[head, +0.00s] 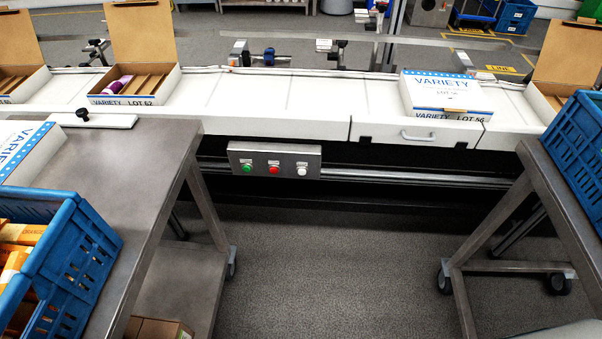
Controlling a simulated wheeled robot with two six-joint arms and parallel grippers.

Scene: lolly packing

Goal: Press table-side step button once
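A grey metal button box (275,160) is fixed to the near side of the conveyor table, below its white top. It carries a green button (247,168), a red button (273,169) and a white button (302,170), in that order from left to right. Small labels sit above the buttons, too small to read. None of the buttons is covered. Neither of my grippers shows in the head view.
The white conveyor (290,98) carries an open box marked LOT 62 (130,99) and a closed VARIETY box (440,92). Steel carts stand left (150,165) and right (540,180), with blue crates (85,265). The floor (320,260) between the carts is clear.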

